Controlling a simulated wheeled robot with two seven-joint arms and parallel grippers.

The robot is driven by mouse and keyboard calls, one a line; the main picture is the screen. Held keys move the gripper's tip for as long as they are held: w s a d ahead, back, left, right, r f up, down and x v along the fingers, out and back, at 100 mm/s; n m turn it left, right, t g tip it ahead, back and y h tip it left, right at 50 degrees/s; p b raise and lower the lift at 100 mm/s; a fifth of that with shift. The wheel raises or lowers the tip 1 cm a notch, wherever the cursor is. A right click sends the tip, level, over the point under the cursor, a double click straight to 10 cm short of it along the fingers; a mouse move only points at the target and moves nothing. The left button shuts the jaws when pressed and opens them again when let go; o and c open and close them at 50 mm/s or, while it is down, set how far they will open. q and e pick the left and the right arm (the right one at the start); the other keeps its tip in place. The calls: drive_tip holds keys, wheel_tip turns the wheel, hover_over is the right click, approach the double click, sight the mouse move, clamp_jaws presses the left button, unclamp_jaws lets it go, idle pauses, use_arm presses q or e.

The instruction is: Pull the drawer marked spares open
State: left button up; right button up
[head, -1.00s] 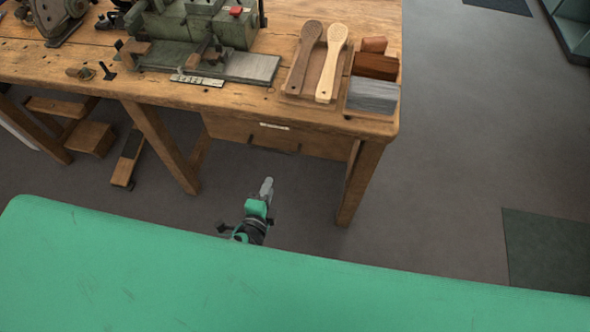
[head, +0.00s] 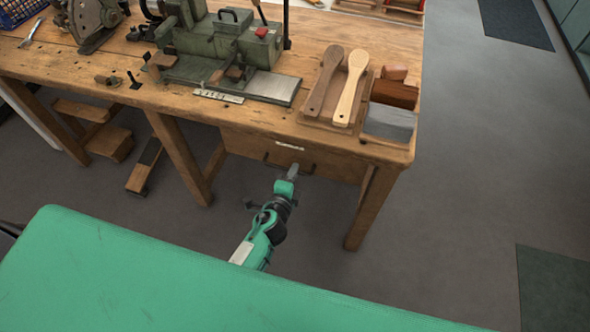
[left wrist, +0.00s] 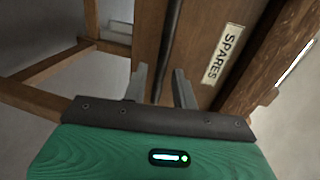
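The drawer front (head: 235,144) is under the wooden workbench top, looks closed, and carries a pale label (head: 289,145). In the left wrist view the label (left wrist: 222,54) reads SPARES. The dark bar handle (head: 272,160) runs along the drawer front; it also shows in the left wrist view (left wrist: 171,35). My left gripper (head: 293,170) is at the handle, in front of the drawer. In the left wrist view its two fingers (left wrist: 160,85) are apart, with the bar between them in the picture and gaps beside it. Whether the bar is fully between the fingertips is unclear. My right gripper is not in view.
The bench top (head: 190,105) holds a green machine (head: 225,45), two wooden brush bodies (head: 338,85) and several blocks (head: 390,115). A bench leg (head: 370,210) stands right of the drawer. Open floor (head: 450,190) lies to the right.

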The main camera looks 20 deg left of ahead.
use_arm(q)
drive_tip(key=shift+x, duration=1.05)
drive_tip(key=shift+s, duration=0.1)
clamp_jaws()
drive_tip(key=shift+f, duration=0.1)
